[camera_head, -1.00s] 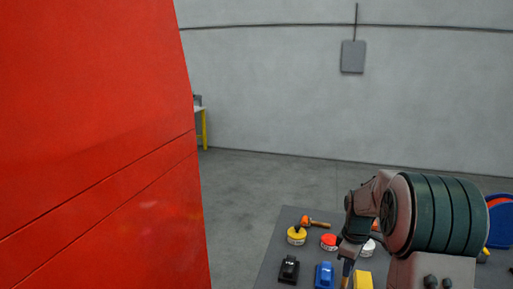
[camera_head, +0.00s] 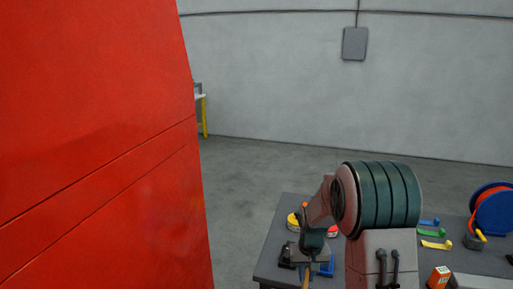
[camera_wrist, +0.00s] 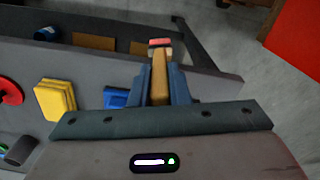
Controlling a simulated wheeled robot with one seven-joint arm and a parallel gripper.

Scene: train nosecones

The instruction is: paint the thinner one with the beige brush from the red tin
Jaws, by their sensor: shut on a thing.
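My gripper (camera_wrist: 160,88) is shut on a brush with a tan-beige handle (camera_wrist: 160,78). The brush's far end looks red and pale in the wrist view, though it is small. In the head view the handle (camera_head: 306,281) hangs below my gripper (camera_head: 307,262), near the table's left part. The red tin (camera_head: 332,231) stands on the table, partly hidden by my arm. A large red panelled body (camera_head: 95,150) fills the left of the head view. A red surface (camera_wrist: 302,35) also shows at the wrist view's top right. I cannot tell which nosecone is thinner.
Open floor (camera_head: 245,170) lies between the red body and the table.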

